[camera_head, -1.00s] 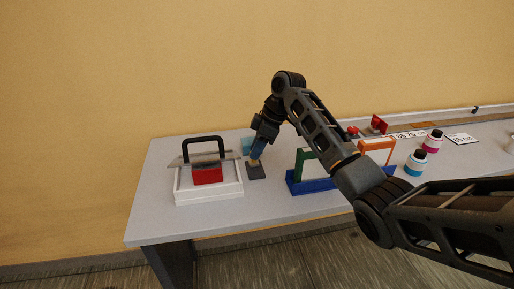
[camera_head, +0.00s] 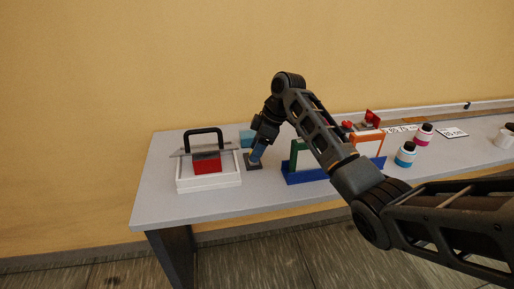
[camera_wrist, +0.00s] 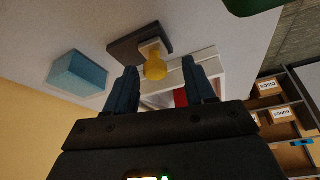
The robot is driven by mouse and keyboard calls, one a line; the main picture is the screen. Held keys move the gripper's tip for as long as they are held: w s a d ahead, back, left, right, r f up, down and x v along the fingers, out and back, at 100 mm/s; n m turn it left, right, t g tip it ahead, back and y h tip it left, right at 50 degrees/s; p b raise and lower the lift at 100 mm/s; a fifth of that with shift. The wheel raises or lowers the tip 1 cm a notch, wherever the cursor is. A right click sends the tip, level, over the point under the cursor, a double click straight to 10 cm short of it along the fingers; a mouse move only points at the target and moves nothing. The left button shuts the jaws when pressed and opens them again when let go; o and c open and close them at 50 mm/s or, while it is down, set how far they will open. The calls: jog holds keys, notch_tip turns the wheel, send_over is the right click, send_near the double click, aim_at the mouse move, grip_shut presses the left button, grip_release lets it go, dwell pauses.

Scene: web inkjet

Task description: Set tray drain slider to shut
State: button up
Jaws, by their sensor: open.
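A yellow knob (camera_wrist: 155,64) stands on a dark block (camera_wrist: 138,42) in the wrist view; I cannot tell for sure that it is the drain slider. My gripper (camera_wrist: 163,84) is open, its two dark blue fingers on either side of the knob's line, with no visible contact. In the head view my gripper (camera_head: 254,157) points down at the dark block (camera_head: 252,166), which hides most of the knob. The white tray (camera_head: 208,185) stands left of it, holding a red block (camera_head: 207,167) under a grey plate and black handle (camera_head: 204,131).
A light-blue block (camera_head: 247,139) sits behind my gripper and also shows in the wrist view (camera_wrist: 78,73). A blue-based stand (camera_head: 308,177) with green and orange frames is to the right. Bottles (camera_head: 405,155) stand farther right. The front-left tabletop is clear.

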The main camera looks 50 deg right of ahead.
jog(key=v, duration=0.7)
jog(key=shift+d+r, duration=0.15)
jog(key=shift+r, duration=0.2)
jog(key=shift+s, duration=0.2)
